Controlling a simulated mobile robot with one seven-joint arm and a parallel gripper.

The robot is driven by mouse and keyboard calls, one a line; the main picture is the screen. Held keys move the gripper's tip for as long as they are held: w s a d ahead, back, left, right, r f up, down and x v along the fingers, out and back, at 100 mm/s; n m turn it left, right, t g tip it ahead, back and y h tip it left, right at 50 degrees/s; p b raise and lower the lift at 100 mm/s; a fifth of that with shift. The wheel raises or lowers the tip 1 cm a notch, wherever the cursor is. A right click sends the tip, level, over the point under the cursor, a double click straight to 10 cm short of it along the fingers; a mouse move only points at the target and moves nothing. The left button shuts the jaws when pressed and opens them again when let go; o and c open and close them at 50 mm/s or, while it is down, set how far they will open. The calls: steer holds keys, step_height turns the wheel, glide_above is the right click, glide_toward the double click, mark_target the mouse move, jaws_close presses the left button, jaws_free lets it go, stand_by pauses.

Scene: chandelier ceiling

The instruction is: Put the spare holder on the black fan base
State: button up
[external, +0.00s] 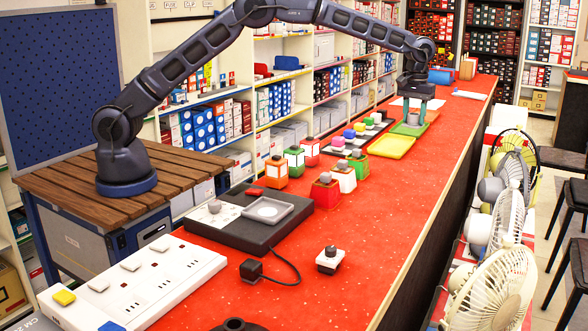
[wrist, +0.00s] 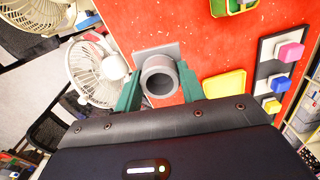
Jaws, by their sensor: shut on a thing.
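My gripper (external: 415,106) is at the far part of the red counter in the external view, pointing down over a green tray (external: 402,131). In the wrist view its green fingers (wrist: 159,74) are shut on the spare holder (wrist: 160,76), a grey round tube with a flat plate behind it. In the external view the grey holder (external: 413,119) shows small between the fingertips; I cannot tell whether it touches the tray. A black base (external: 237,325), probably the fan base, stands at the near edge of the external view, partly cut off.
A yellow tray (external: 391,146) lies beside the green one. Coloured cubes stand on a black board (external: 336,150). Several coloured blocks, a black unit (external: 240,225) and a power strip (external: 135,290) line the counter. Fans (external: 490,285) stand along the right. The near right counter is mostly clear.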

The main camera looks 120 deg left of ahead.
steer(key=shift+w+d+r, duration=0.1)
steer(key=shift+r, duration=0.2)
steer(key=w+d+r+m, duration=0.1)
steer(key=w+d+m, duration=0.25)
steer(key=d, duration=1.15)
steer(key=w+d+r+m, duration=0.2)
steer(key=w+d, duration=0.2)
steer(key=d, duration=1)
steer(key=w+d+r+m, duration=0.1)
steer(key=w+d+m, duration=0.2)
steer(key=d, duration=1.2)
step_height(320, 180, up, 4)
steer(key=m, duration=0.8)
glide_above(234, 324)
step_height(234, 324, down, 20)
steer(key=shift+r, duration=0.15)
steer(key=o, duration=0.9)
